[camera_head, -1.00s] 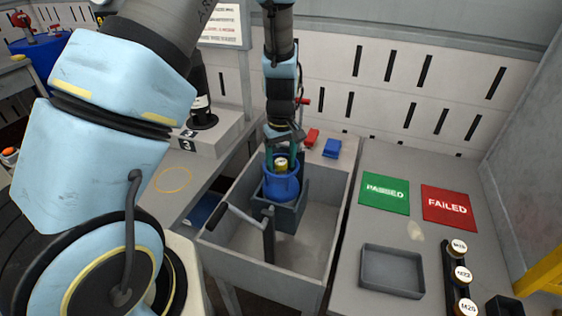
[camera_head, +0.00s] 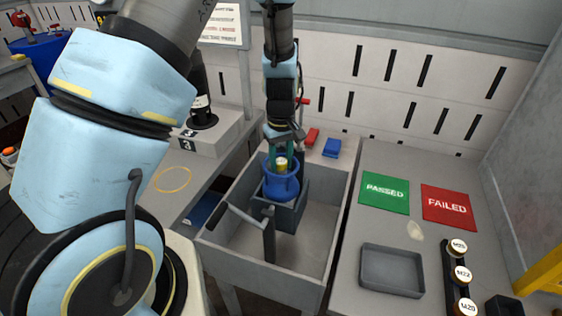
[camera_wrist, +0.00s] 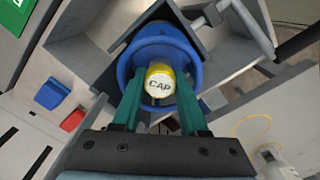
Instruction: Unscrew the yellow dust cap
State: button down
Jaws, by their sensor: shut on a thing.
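The yellow dust cap (camera_wrist: 159,84), with a white top marked "CAP", sits inside the collar of a blue cylinder (camera_wrist: 188,47) in the wrist view. The cap also shows in the head view (camera_head: 281,163), at the mouth of the upright blue cylinder (camera_head: 281,187). My gripper (camera_wrist: 159,92) points down at the cylinder. Its green fingers are on either side of the cap and shut on it. The cap's lower threads are hidden. The cylinder stands in a grey clamp (camera_head: 289,215) with a lever handle.
The clamp sits in a grey open bin (camera_head: 316,240). To the right are the green PASSED mat (camera_head: 384,194), red FAILED mat (camera_head: 448,207), an empty grey tray (camera_head: 392,271) and a rack of M-marked caps (camera_head: 461,273). Red (camera_head: 312,137) and blue (camera_head: 332,148) blocks lie behind.

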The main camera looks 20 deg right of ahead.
jog(key=n+p, duration=0.2)
jog(key=shift+r+n, duration=0.25)
jog(key=shift+n, duration=0.15)
jog(key=shift+n+p, duration=0.35)
jog(key=shift+n, duration=0.45)
jog(key=shift+f+n, duration=0.25)
jog(key=shift+n, duration=0.35)
jog(key=n, duration=0.4)
jog(key=shift+n, duration=1.2)
